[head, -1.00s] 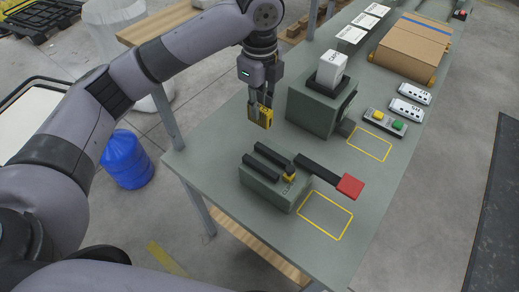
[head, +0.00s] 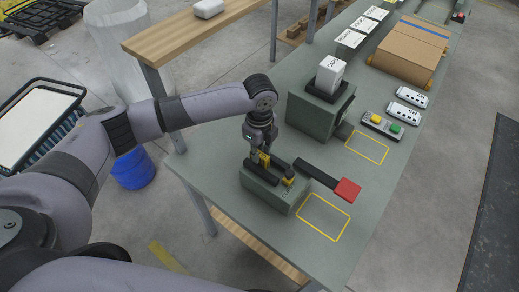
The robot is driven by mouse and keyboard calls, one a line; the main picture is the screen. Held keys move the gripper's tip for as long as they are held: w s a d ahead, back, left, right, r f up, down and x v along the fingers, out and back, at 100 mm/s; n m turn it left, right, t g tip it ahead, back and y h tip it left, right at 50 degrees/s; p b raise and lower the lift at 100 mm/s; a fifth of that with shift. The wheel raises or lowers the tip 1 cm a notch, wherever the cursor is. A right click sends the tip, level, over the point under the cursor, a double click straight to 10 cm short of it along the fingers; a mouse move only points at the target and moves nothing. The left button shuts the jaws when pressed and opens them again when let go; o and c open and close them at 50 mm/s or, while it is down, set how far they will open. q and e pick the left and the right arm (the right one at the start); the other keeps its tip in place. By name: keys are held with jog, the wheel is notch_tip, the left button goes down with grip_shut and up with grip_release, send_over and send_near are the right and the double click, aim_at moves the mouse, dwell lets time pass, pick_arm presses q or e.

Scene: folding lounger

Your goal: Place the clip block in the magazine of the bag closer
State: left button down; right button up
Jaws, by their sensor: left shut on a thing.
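The bag closer (head: 270,199) is a grey-green box near the table's front edge, with two black rails on top and a black lever ending in a red pad (head: 347,190). My left gripper (head: 260,160) points down over the far left end of the rails. It is shut on the yellow clip block (head: 265,158), which shows partly between the fingers. I cannot tell whether the block is between the rails or just above them. A small yellow part with a black top (head: 289,177) sits at the rails' right end. My right gripper is not in view.
A second grey-green machine (head: 313,113) with a white box (head: 330,74) on top stands behind. A button panel (head: 382,125), white devices (head: 405,112) and a cardboard box (head: 411,48) lie further right. A yellow outlined area (head: 322,217) is empty.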

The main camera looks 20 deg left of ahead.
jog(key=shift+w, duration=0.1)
pick_arm(q)
jog(key=c, duration=1.9)
grip_release()
jog(key=shift+f, duration=0.1)
jog(key=o, duration=0.4)
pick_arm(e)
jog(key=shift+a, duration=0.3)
pick_arm(q)
jog(key=shift+o, duration=0.2)
